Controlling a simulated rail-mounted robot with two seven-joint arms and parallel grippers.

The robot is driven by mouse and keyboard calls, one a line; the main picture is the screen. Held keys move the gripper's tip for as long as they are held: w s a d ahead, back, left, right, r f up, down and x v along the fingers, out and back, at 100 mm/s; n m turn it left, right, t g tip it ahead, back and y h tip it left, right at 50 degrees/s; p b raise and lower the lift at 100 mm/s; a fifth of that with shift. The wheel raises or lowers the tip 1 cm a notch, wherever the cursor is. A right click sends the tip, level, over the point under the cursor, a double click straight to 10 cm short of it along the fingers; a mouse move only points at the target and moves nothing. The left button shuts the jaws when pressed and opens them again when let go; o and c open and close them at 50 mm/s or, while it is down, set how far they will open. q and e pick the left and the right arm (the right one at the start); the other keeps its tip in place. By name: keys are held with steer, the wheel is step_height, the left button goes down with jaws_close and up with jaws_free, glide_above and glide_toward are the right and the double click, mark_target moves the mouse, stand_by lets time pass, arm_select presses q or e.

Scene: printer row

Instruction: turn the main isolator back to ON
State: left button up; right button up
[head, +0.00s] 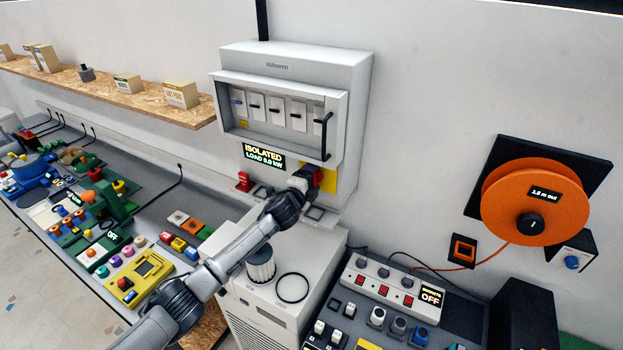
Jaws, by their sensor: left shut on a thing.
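The main isolator's red handle (318,176) sits on a yellow plate (331,184) at the lower right of the white cabinet (358,80) on the wall. The display (264,155) beside it reads ISOLATED, LOAD 0.0 kW. My left gripper (310,179) is shut on the red handle. The gripper and wrist hide most of the handle, so its exact angle cannot be told. My right gripper is not in view.
A recessed breaker panel (273,107) with a black bar handle (326,136) is above. A white unit (268,318) stands below my arm. An orange reel (536,203) hangs at right, above a switch box (388,284) reading OFF. A shelf (112,89) is at left.

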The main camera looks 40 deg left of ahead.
arm_select(q)
steer(key=m, duration=0.3)
steer(key=m+p, duration=0.1)
steer(key=shift+r+m, duration=0.25)
steer(key=shift+m, duration=0.15)
steer(key=m+p, duration=0.1)
steer(key=m, duration=0.4)
steer(key=shift+d, duration=0.1)
steer(key=shift+m+p, duration=0.3)
steer(key=o, duration=0.9)
